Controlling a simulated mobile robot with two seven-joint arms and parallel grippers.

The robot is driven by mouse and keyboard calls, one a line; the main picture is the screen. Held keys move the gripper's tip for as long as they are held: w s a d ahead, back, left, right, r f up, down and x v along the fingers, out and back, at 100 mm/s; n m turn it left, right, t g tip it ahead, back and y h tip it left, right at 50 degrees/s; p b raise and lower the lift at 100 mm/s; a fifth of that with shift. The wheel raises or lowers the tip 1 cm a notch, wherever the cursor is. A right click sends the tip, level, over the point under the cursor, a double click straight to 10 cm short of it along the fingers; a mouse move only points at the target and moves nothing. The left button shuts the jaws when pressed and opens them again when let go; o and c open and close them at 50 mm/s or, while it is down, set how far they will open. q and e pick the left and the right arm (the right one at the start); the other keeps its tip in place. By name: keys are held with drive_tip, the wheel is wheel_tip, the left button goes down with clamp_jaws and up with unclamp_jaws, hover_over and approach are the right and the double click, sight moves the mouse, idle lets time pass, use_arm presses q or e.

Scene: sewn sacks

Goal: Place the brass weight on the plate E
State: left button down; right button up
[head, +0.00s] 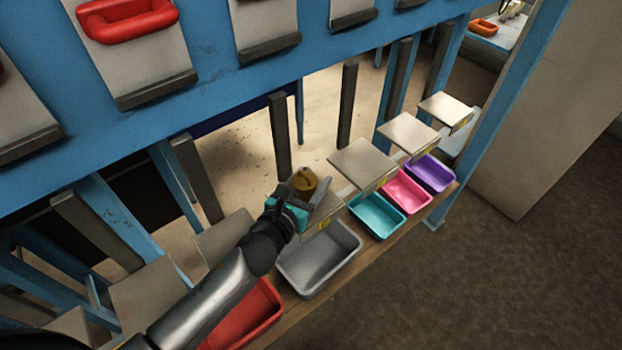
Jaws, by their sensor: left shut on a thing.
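The brass weight (305,180) is a small rounded golden piece near the middle of the head view. My left gripper (303,197) is shut on it, and the jaws partly cover it. The weight shows over or just behind a pale plate (322,218) above the grey bin; I cannot tell whether it touches that plate. Further pale plates stand in the same row, such as one above the teal bin (362,160), one above the pink bin (407,131) and one above the purple bin (446,107). Their small yellow tags are unreadable, so I cannot tell which is plate E. My right gripper is out of view.
Below the plates stand a red bin (262,322), a grey bin (349,240), a teal bin (401,224), a pink bin (428,197) and a purple bin (449,181). Dark upright posts (279,135) rise behind the plates. A blue frame (225,65) crosses above.

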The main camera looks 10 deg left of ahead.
use_arm(q)
drive_tip(key=shift+c, duration=0.6)
unclamp_jaws()
drive_tip(key=shift+r, duration=0.1)
drive_tip(key=shift+s, duration=0.15)
drive_tip(key=v, duration=1.1)
drive_tip(key=shift+s, duration=0.4)
drive_tip(key=shift+a+r, duration=0.1)
